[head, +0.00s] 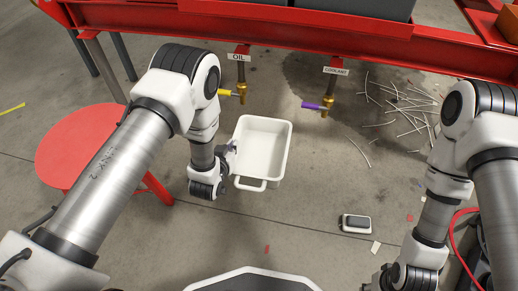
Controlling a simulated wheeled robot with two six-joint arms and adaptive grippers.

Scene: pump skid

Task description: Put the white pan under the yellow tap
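The white pan (263,150) is a deep rectangular tray with a handle at its near end. It shows left of centre in the head view, just below and a little right of the yellow tap. The yellow tap (240,91) is a brass spout with a yellow lever, under a sign reading OIL. My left gripper (231,151) is at the pan's left rim and seems to touch it. Its fingers are too small and partly hidden, so their closure is unclear. Whether the pan rests on the floor is also unclear. My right gripper (376,282) is at the bottom edge, partly cut off.
A purple-levered tap (325,106) under a COOLANT sign hangs to the right from the red frame (290,28). A red round stool (75,145) stands left. Thin rods (405,108) litter a dark floor stain. A small grey box (356,223) lies on the floor.

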